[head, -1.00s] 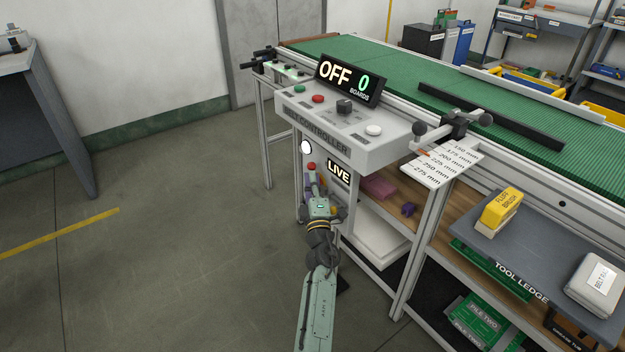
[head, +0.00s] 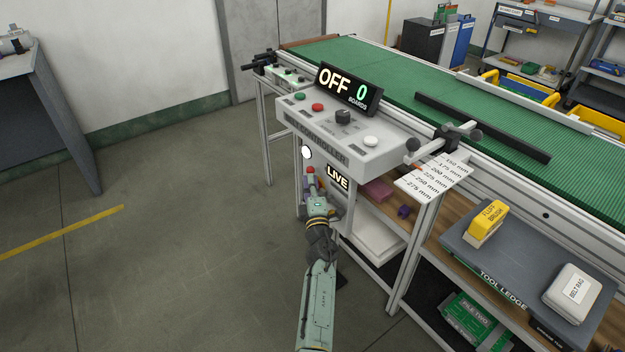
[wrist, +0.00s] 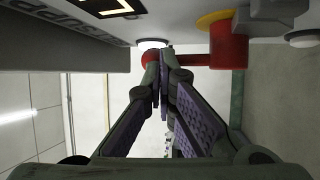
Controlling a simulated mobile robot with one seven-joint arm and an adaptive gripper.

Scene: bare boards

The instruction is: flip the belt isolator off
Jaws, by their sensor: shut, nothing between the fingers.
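The belt isolator is a red lever (wrist: 196,60) on a yellow plate (wrist: 213,18) in the wrist view. Its arm reaches sideways to a round red end at the left. In the head view my gripper (head: 313,184) is just below the red end, and the yellow plate is hard to make out.
The controller box (head: 350,150) overhangs above, with buttons and a display (head: 347,88) reading OFF 0 BOARDS. Shelves and the tool ledge (head: 480,265) are at right. The floor at left is clear.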

